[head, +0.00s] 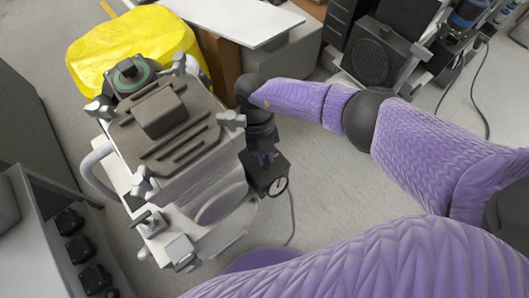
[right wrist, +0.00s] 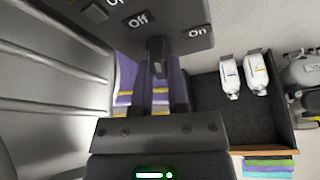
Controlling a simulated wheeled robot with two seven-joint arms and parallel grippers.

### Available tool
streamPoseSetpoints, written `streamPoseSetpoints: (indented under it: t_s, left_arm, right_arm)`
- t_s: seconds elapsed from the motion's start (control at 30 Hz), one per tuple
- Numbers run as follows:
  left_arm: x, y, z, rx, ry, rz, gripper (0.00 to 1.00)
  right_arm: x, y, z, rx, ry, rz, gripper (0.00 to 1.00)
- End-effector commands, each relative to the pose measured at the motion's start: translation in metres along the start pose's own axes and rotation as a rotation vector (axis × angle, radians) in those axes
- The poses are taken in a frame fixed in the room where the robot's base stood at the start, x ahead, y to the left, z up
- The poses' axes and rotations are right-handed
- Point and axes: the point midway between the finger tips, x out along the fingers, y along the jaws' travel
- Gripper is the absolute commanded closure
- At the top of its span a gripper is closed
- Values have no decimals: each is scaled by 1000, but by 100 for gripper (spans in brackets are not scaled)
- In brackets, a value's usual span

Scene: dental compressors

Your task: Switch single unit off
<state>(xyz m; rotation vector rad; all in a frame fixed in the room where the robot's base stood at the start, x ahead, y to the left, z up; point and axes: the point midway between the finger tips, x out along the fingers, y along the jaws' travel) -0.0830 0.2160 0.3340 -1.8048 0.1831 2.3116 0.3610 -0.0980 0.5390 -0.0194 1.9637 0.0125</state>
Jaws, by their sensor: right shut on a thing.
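The compressor unit (head: 165,150) stands at the left of the head view, with a ribbed grey-brown top and metal clamps. A dark switch box (head: 262,180) with a round gauge (head: 279,186) sits at its right side. In the right wrist view the dark panel (right wrist: 175,22) reads "Off" on the left and "On" on the right. A small dark switch lever (right wrist: 157,52) hangs below these words. My right gripper (head: 261,153) points down at the box. Its fingers (right wrist: 155,92) are shut on the lever, partly hiding it. My left gripper is out of view.
A yellow cover (head: 130,45) lies behind the unit, near a white board (head: 235,18). A counter with black knobs (head: 70,222) stands at lower left. A dark tray with white bottles (right wrist: 243,75) shows in the right wrist view. Floor (head: 325,180) right of the unit is clear.

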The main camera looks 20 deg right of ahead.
Motion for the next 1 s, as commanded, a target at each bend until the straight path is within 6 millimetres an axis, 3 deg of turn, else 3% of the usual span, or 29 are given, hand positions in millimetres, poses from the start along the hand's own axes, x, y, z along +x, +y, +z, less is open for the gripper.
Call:
streamPoseSetpoints:
  t_s: [0.43,1.0]
  left_arm:
    - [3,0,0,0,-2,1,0]
    - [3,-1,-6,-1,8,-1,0]
  right_arm:
    - [0,1,0,-253,-2,-106,100]
    - [0,1,0,-318,-1,-133,100]
